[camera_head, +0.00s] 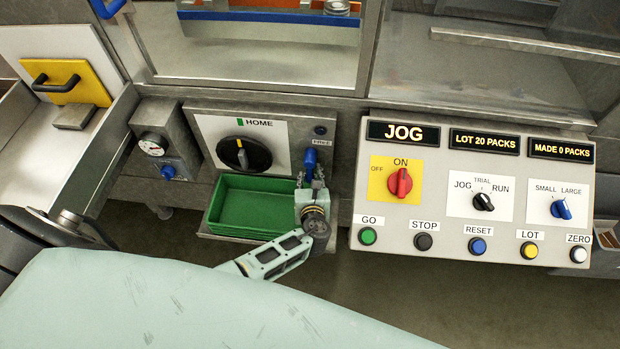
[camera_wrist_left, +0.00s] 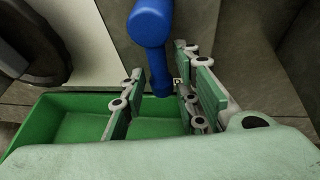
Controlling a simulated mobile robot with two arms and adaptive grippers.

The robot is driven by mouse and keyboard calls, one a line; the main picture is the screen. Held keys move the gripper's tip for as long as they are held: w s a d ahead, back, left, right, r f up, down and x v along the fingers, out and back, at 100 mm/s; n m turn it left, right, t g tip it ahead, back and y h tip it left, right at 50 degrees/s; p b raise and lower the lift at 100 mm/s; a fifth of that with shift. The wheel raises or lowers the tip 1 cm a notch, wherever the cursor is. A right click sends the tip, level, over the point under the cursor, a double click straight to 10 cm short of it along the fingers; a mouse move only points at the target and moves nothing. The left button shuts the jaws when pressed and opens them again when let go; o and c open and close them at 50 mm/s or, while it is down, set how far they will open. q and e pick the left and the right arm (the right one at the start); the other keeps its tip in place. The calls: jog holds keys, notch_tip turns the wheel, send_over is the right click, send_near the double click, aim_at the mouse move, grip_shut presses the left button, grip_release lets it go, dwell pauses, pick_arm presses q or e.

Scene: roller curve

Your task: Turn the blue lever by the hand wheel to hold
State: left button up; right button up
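The blue lever (camera_head: 310,160) is on the grey panel right of the black hand wheel (camera_head: 244,154), below a small FREE label (camera_head: 321,142). No hold label is readable. In the left wrist view the lever (camera_wrist_left: 152,28) has a thick round knob and a shaft pointing down. My left gripper (camera_head: 311,182) is just below the lever in the head view. In the left wrist view its fingers (camera_wrist_left: 158,100) are apart, with the shaft's lower end between them, nearer the right finger. Contact cannot be told. My right gripper is not in view.
A green tray (camera_head: 225,229) sits below the hand wheel, left of my left gripper. A control panel (camera_head: 400,240) with knobs and buttons stands to the right. A box with a gauge (camera_head: 153,146) and blue knob is on the left.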

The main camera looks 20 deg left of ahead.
pick_arm(q)
jog(key=shift+o, duration=0.3)
jog(key=v, duration=1.2)
